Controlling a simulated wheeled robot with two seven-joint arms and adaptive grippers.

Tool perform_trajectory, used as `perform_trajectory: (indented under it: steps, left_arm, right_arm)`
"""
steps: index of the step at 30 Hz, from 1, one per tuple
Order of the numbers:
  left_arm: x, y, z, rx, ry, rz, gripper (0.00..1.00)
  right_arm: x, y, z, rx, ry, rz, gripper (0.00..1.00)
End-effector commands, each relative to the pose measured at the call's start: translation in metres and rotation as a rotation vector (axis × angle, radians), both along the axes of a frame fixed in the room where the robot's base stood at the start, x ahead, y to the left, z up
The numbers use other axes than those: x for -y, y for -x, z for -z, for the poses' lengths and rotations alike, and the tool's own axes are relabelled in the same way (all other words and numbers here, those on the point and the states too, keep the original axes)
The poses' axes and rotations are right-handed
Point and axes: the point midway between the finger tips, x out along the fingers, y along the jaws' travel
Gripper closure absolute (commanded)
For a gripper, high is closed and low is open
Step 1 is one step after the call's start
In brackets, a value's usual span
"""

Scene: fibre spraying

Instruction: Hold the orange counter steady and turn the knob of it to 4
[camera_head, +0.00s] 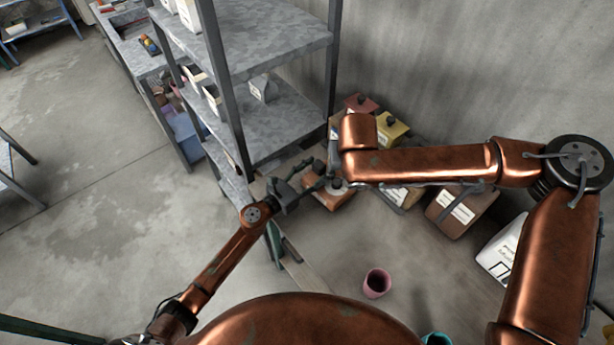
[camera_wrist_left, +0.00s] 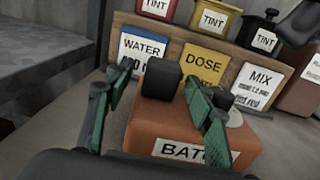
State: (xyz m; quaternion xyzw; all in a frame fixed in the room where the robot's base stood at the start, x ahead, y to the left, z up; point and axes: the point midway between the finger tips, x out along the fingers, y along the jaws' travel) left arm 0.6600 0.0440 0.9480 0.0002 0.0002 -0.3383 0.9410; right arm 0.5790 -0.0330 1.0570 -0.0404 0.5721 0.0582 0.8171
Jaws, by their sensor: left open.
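The orange counter (camera_head: 328,199) stands on the surface at the foot of the shelf. In the left wrist view the orange counter (camera_wrist_left: 188,135) has a label starting "BAT", partly covered by a finger. A dark block (camera_wrist_left: 161,80) stands up at its top left, and a pale round disc (camera_wrist_left: 236,118) sits at its right; I cannot tell which is the knob. My left gripper (camera_head: 317,171) is open over the counter. In its wrist view the left gripper (camera_wrist_left: 160,85) has one finger either side of the dark block, with no grip visible.
Behind the counter are a WATER label (camera_wrist_left: 143,48), a yellow DOSE panel (camera_wrist_left: 203,66) and a MIX label (camera_wrist_left: 258,80). Tint containers (camera_head: 392,130) stand behind. A metal shelf (camera_head: 262,50) rises to the left. A pink cup (camera_head: 377,283) stands in front.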

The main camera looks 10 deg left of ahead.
Motion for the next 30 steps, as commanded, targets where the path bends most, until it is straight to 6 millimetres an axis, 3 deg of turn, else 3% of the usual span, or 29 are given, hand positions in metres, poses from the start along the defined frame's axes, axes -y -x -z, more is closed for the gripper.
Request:
perform_trajectory:
  steps: [14, 30]
  left_arm:
    - [0.0095, -0.0109, 0.0001, 0.0, 0.0, 0.001, 0.51]
    - [0.0089, -0.0108, 0.0, 0.0, 0.0, 0.0, 0.89]
  right_arm:
    - [0.0001, 0.0, 0.0, 0.0, 0.0, 0.0, 0.71]
    - [-0.0002, 0.0, 0.0, 0.0, 0.0, 0.0, 0.71]
